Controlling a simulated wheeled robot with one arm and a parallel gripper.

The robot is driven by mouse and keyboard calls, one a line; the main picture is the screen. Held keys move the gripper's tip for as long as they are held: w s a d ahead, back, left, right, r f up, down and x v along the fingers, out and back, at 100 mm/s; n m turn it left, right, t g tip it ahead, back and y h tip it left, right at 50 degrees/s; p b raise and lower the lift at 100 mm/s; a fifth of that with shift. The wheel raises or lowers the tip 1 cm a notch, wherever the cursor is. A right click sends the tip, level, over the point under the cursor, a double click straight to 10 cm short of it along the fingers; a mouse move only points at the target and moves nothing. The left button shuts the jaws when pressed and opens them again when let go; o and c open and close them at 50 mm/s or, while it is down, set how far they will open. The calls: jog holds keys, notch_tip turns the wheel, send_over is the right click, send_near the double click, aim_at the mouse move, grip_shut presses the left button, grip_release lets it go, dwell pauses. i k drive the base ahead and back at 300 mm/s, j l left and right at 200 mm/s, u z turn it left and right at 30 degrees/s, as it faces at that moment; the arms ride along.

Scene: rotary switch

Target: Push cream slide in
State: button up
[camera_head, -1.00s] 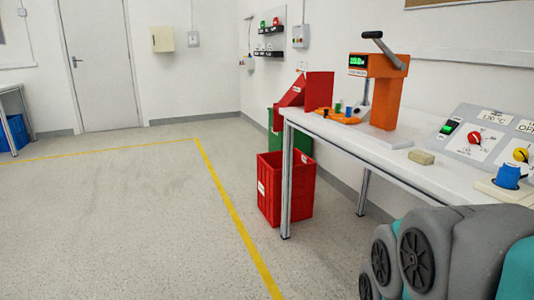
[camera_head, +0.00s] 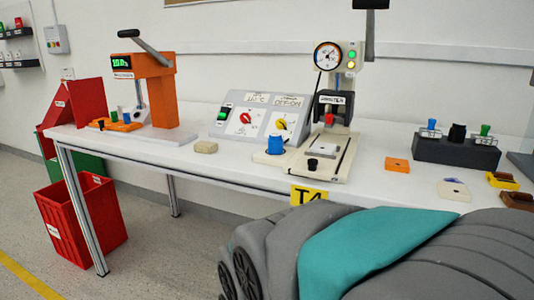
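A cream press (camera_head: 334,118) with a round dial gauge and a black lever stands on the white bench, right of centre. At its foot a cream slide (camera_head: 318,178) sticks out toward the bench's front edge. A grey metal plate (camera_head: 328,147) lies on it, and a black knob (camera_head: 312,163) is at its front end. How deep the slide sits in the press is hard to tell at this size. My gripper is not in view; only grey and teal parts of my body show at the lower right.
On the white bench (camera_head: 200,172), left of the press, are a blue knob (camera_head: 275,146) on a cream base, a grey switch panel (camera_head: 238,118) and an orange press (camera_head: 162,90). An orange block (camera_head: 397,165) and a dark rack (camera_head: 455,151) are right. A red crate (camera_head: 80,222) stands below.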

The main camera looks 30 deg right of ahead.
aim_at(319, 166)
jog(key=z, duration=1.1)
